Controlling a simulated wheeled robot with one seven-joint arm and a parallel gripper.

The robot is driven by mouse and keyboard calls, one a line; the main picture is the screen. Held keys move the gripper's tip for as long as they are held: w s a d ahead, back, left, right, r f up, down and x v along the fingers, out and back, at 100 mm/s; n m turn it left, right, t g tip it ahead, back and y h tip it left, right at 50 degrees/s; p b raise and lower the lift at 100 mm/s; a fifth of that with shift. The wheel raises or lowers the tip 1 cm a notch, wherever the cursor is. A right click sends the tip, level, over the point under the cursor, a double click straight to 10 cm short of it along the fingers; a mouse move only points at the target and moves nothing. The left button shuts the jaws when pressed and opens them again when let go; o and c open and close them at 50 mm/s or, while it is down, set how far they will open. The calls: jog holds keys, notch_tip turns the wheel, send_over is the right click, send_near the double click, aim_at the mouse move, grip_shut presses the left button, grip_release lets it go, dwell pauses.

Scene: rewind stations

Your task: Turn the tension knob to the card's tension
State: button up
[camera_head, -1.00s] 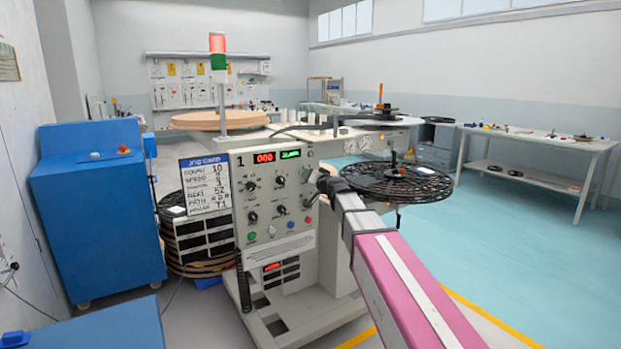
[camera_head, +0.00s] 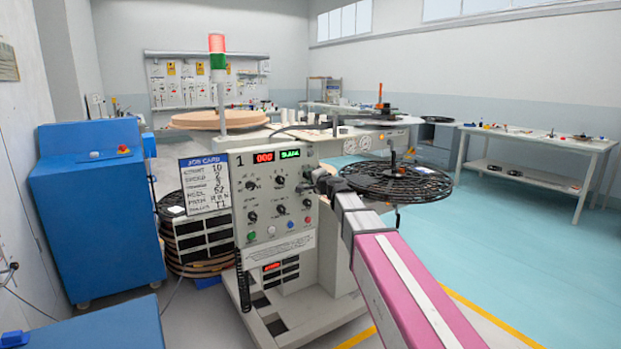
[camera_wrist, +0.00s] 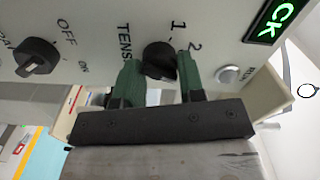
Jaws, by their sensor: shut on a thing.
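The tension knob (camera_wrist: 158,61) is a black knob on the light panel in the wrist view. The label "TENS" and the numbers 1 and 2 show by it; the rest of the scale is hidden or out of view. My gripper (camera_wrist: 158,78) has a green finger on each side of the knob and is shut on it. In the head view my gripper (camera_head: 312,182) is at the right edge of the control panel (camera_head: 262,215) and hides the knob. The job card (camera_head: 205,185) hangs left of the panel; its handwritten tension line is too small to read surely.
Another black knob (camera_wrist: 36,57) marked OFF is to the left in the wrist view, and a pale button (camera_wrist: 228,75) is to the right. A blue cabinet (camera_head: 95,215) is at the left.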

dwell(0.4)
jog(key=o, duration=0.9)
jog(key=v, duration=1.1)
jog(key=shift+f, duration=0.1)
